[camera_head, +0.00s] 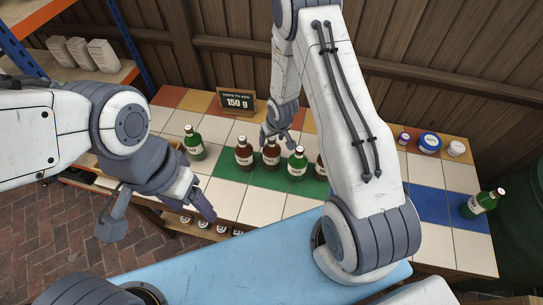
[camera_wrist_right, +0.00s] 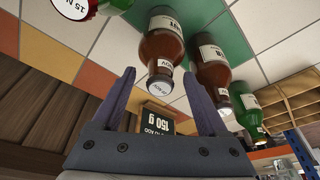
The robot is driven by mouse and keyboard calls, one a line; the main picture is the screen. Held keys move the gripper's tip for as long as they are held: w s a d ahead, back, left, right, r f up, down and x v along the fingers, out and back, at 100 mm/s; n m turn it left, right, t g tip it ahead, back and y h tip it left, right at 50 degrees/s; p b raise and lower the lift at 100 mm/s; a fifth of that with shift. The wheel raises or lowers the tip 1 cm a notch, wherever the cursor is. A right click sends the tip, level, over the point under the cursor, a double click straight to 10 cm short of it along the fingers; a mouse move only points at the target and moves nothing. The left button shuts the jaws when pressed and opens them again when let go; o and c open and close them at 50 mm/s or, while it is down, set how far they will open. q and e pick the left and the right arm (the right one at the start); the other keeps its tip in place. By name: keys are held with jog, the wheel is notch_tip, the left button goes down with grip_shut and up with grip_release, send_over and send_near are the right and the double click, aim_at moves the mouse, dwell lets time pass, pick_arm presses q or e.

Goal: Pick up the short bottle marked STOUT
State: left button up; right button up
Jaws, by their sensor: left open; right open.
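A brown bottle (camera_head: 271,157) with a pale label stands on the green tiles, just below my right gripper (camera_head: 277,141). In the right wrist view this brown bottle (camera_wrist_right: 162,50) shows upside down, its capped neck near the gap between the open, empty fingers; its label is only partly readable. A second brown bottle (camera_head: 244,156) stands just left of it; it also shows in the right wrist view (camera_wrist_right: 210,72). Another brown bottle (camera_head: 320,168) is mostly hidden behind my right arm. My left gripper (camera_head: 157,213) is open and empty over the front left edge.
A green bottle (camera_head: 296,168) stands close to the right of the middle brown bottle. Another green bottle (camera_head: 194,145) is further left, and one (camera_head: 482,203) is at the far right. A 150 g sign (camera_head: 237,101) stands behind. White tiles in front are clear.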

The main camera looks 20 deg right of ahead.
grip_shut()
dwell(1.4)
